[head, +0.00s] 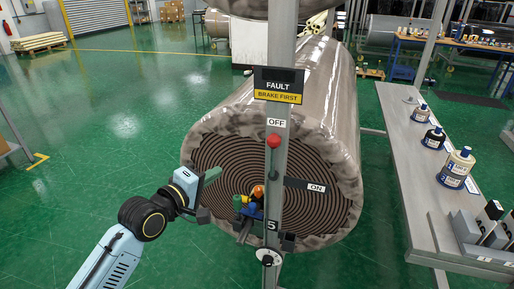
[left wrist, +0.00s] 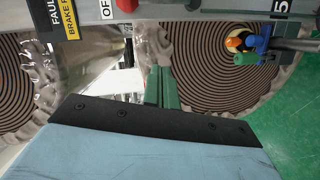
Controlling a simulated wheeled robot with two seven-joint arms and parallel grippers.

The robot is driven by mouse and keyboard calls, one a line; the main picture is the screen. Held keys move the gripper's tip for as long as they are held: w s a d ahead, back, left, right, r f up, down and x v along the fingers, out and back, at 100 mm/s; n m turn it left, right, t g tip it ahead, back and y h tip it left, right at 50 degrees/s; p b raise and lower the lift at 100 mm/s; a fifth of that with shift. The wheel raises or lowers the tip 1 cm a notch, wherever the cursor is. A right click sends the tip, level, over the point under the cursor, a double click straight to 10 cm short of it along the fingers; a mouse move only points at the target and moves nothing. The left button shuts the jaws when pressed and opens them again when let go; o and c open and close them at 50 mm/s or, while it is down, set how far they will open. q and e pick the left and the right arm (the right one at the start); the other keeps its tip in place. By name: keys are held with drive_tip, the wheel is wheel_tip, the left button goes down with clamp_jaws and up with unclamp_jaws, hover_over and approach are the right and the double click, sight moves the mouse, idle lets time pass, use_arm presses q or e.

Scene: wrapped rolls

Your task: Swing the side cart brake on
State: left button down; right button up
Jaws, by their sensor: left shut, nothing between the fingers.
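The brake lever has a red knob (head: 273,141) and stands upright on a grey post (head: 281,60), just under the OFF label (head: 276,123). The ON label (head: 316,188) sits on a dark plate lower right. The knob (left wrist: 127,4) also shows at the top edge of the left wrist view, beside the OFF label (left wrist: 106,8). My left gripper (head: 212,175) is shut and empty, left of the post and lower than the knob, apart from it. Its green fingers (left wrist: 162,88) are together in the left wrist view. My right gripper is in neither view.
Blue, orange and green fittings (head: 250,202) project at the post's left, above the number 5 plate. A black and yellow sign (head: 279,85) is above OFF. A bench (head: 415,190) with bottles is at right.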

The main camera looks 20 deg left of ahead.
use_arm(q)
wheel_tip(320, 180, up, 5)
drive_tip(key=d+h, duration=0.1)
hover_over(273, 157)
drive_tip(key=s+a, duration=0.3)
drive_tip(key=a, duration=0.1)
drive_tip(key=shift+d+f+t+p, duration=0.2)
drive_tip(key=shift+f+t+p, duration=0.2)
drive_tip(key=shift+p, duration=0.05)
